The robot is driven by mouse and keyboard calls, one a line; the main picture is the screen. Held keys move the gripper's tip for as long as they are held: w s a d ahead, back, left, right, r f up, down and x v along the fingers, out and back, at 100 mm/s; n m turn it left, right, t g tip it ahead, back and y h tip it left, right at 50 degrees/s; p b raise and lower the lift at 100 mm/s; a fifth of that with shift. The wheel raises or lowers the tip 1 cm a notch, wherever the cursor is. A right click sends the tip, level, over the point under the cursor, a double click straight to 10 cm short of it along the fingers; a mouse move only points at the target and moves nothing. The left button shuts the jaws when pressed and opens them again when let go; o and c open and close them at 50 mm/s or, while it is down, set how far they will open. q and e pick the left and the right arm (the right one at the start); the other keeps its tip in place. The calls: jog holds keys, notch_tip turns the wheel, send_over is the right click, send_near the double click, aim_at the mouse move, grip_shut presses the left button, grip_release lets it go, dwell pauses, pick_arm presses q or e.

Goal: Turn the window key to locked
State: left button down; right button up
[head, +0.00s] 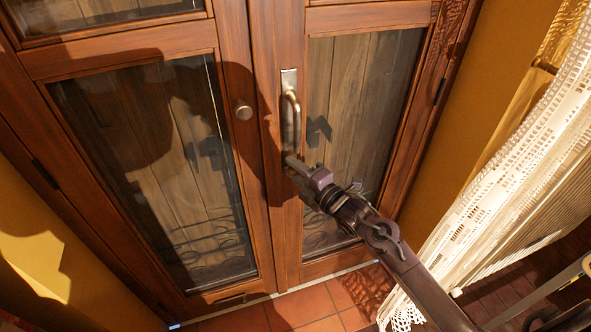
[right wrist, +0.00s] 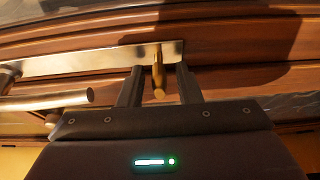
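The window key (right wrist: 158,72) is a small brass piece standing out from a metal plate (right wrist: 90,60) on the wooden door frame. My right gripper (right wrist: 159,85) has its two dark fingers apart, one on each side of the key, with gaps visible between. In the head view my right gripper (head: 296,164) is at the lower end of the door handle (head: 291,110), and I cannot make out the key there. The handle also shows at the left of the right wrist view (right wrist: 45,101). My left gripper is not in view.
A white lace curtain (head: 500,200) hangs at the right, near my right arm. Terracotta tiles (head: 305,305) lie below the doors. The space left of my right arm is clear.

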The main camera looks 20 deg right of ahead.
grip_shut()
